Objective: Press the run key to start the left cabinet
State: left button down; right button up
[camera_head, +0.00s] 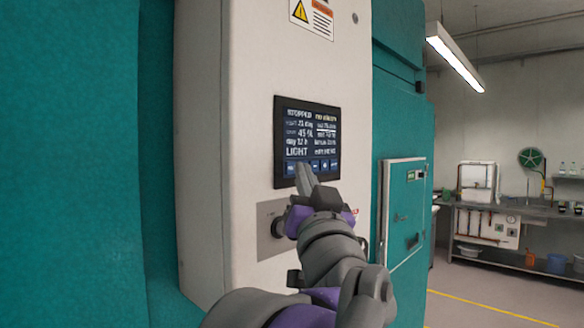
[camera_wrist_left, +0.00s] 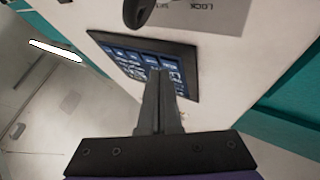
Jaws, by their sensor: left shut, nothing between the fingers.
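The control screen (camera_head: 307,130) is a dark panel on the white cabinet front, with lines of text including "STOPPED" and "LIGHT" and a row of blue keys (camera_head: 313,167) along its bottom edge. My left gripper (camera_head: 304,168) is shut and empty, its fingertips at the lower left part of the screen. In the left wrist view the shut fingertips (camera_wrist_left: 159,74) overlap the screen (camera_wrist_left: 140,57) near its row of keys. I cannot tell whether they touch a key. The fingers hide part of the key row. My right gripper is not in view.
A grey plate with a round dark lock knob (camera_head: 278,227) sits below the screen; a dark knob (camera_wrist_left: 138,10) also shows in the left wrist view. A teal cabinet door (camera_head: 402,212) stands to the right. A bench (camera_head: 500,208) with equipment is farther back.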

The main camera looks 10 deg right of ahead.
pick_arm(q)
jog(key=shift+w+a, duration=0.15)
jog(key=shift+w, duration=0.05)
dwell(0.6)
jog(key=shift+s, duration=0.1)
jog(key=shift+s+d, duration=0.45)
dwell(0.3)
jog(key=s+d, duration=0.1)
jog(key=s, duration=0.1)
jog(key=s+d+p, duration=0.1)
jog(key=s+d, duration=0.1)
dwell(0.4)
jog(key=shift+f, duration=0.1)
